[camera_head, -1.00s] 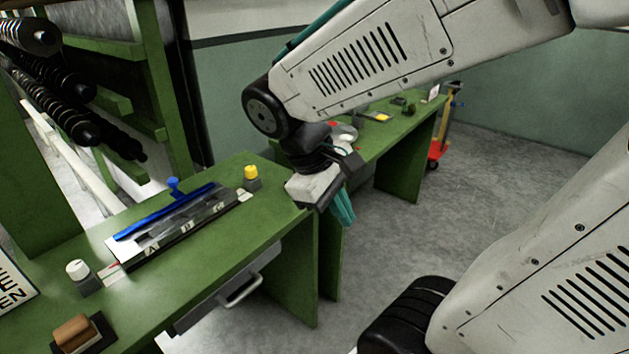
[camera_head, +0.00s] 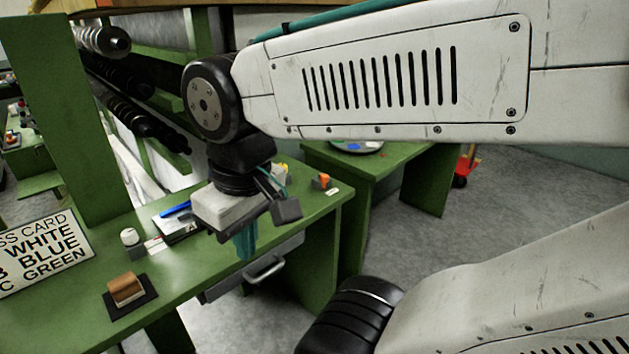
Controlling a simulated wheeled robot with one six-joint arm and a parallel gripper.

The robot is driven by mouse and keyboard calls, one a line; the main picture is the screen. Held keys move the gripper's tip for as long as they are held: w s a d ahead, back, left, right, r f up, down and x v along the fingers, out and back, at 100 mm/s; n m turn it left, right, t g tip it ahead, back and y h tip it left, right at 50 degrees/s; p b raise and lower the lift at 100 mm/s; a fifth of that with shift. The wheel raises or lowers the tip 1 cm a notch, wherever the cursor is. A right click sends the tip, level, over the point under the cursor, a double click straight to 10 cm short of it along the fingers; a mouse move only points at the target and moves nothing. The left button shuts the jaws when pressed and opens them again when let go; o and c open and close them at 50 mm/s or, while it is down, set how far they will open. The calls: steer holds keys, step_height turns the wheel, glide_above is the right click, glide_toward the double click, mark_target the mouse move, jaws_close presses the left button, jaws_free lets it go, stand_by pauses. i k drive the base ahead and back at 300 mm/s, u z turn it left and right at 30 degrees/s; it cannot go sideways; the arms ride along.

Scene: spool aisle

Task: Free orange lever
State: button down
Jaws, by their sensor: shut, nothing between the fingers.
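The orange lever (camera_head: 323,181) stands on a small dark grey base near the right end of the near green bench. A small white label lies in front of it. My gripper (camera_head: 245,251) points down with its teal fingers shut and empty. It hangs in front of the bench edge in the picture, lower and to the left of the lever, clearly apart from it. The lever's fine detail is too small to tell.
A white knob (camera_head: 128,236), a brown block (camera_head: 127,288) and a sign (camera_head: 45,252) stand left. A drawer handle (camera_head: 266,268) juts out below. Open floor lies right.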

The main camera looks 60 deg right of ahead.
mark_target(324, 178)
steer(key=i, duration=0.25)
steer(key=z, duration=1.6)
